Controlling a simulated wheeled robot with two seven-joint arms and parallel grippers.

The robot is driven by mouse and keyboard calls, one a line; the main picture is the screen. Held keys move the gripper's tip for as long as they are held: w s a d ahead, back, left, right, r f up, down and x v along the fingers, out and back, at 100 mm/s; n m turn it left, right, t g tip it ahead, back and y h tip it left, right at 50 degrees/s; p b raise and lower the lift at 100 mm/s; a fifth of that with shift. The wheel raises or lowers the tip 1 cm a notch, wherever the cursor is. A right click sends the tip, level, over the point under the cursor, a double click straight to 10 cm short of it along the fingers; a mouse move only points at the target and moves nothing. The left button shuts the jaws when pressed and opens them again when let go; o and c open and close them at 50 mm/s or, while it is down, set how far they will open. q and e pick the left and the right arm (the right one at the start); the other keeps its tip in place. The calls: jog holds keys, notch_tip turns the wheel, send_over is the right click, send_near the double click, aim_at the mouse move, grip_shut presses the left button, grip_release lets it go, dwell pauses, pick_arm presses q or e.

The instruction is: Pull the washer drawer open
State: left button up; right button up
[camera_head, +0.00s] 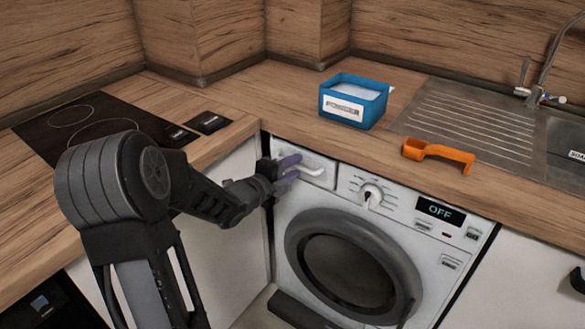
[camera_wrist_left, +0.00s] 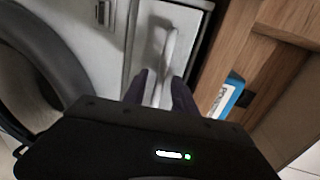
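The washer (camera_head: 345,240) is white with a dark round door and a display reading OFF. Its drawer (camera_head: 325,181) is at the top left of the front and looks flush with it. The drawer's pale handle (camera_head: 312,171) also shows in the left wrist view (camera_wrist_left: 169,50). My left gripper (camera_head: 291,168) is at the left end of the handle. In the left wrist view its purple fingers (camera_wrist_left: 158,90) are apart on either side of the handle, with gaps visible. Contact with the handle is not visible. My right gripper cannot be made out.
A blue box (camera_head: 354,101) stands on the counter above the washer, with an orange scoop (camera_head: 438,154) to its right. A black hob (camera_head: 92,125) is at left. A dial (camera_head: 371,192) sits right of the drawer.

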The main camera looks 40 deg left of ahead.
pick_arm(q)
jog(key=shift+c, duration=0.2)
grip_shut()
dwell(1.1)
